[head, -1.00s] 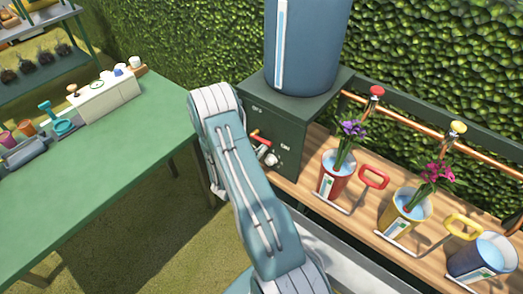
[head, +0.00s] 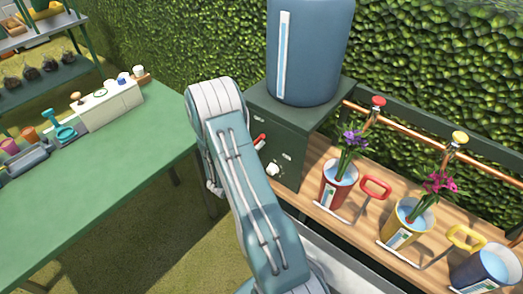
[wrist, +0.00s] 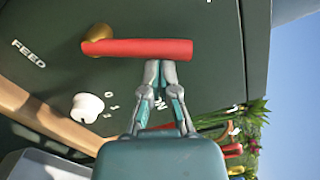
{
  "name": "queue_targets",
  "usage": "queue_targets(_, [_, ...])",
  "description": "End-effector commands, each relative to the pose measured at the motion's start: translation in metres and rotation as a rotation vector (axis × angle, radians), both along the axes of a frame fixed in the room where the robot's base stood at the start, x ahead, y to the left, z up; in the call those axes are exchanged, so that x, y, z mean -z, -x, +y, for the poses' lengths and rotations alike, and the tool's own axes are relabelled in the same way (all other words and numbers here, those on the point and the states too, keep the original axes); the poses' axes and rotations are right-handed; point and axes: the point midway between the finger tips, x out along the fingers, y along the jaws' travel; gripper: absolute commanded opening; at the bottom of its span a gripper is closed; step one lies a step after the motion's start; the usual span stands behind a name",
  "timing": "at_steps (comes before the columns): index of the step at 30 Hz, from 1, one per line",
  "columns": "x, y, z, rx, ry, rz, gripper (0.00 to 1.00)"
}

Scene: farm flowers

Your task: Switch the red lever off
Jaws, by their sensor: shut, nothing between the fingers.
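The red lever (wrist: 145,48) is a red bar on a round brass pivot (wrist: 97,38), mounted on a dark green panel. In the wrist view it lies nearly level, pointing right from the pivot. In the head view a short part of the red lever (head: 260,140) shows beside my arm, slanting up to the right. My gripper (wrist: 161,66) is shut and empty. Its fingertips are at the lower edge of the lever, near the bar's middle; I cannot tell whether they touch it. In the head view my arm hides the gripper and the pivot.
A white knob (wrist: 88,106) sits below the lever on the dark green cabinet (head: 290,122), which carries a blue tank (head: 318,55). A wooden bench (head: 315,159) with flower buckets stands right. A green table (head: 100,190) stands left.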

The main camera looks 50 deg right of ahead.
Motion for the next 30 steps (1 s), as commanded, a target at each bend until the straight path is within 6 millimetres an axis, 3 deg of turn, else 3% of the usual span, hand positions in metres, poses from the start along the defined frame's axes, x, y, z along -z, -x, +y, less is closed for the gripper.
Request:
queue_targets(7, [-0.009,-0.011,0.001,-0.001,0.018,0.2,0.0])
queue_targets(30, [-0.015,-0.025,0.002,0.0,0.017,0.193,0.0])
